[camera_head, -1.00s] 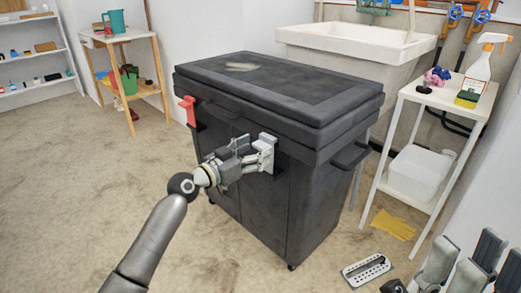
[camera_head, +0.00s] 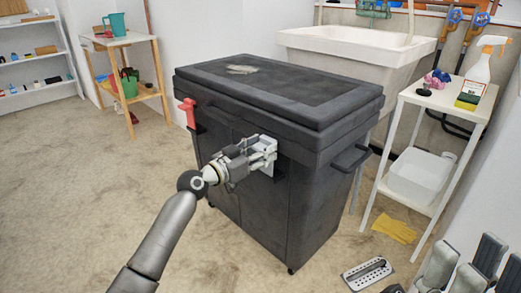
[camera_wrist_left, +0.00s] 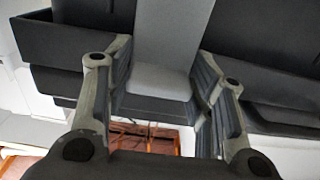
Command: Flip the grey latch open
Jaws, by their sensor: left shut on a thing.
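The grey latch (camera_head: 265,142) is on the front of a big black lidded chest (camera_head: 235,205), just under the lid, towards the right. My left gripper (camera_head: 264,152) is at it, its fingers shut on the latch and hiding much of it. In the left wrist view the latch (camera_wrist_left: 160,80) is a pale grey flap between the two fingers. The lid is down. A red latch (camera_head: 188,112) is further left on the same front. My right gripper (camera_head: 465,262) shows at the lower right corner, its fingers apart and empty, away from the chest.
A white side table (camera_head: 448,105) with a spray bottle (camera_head: 477,70) stands right of the chest. A white sink (camera_head: 350,50) is behind it. A yellow glove (camera_head: 394,227) and a perforated metal tool (camera_head: 367,273) lie on the floor at right. The floor at left is clear.

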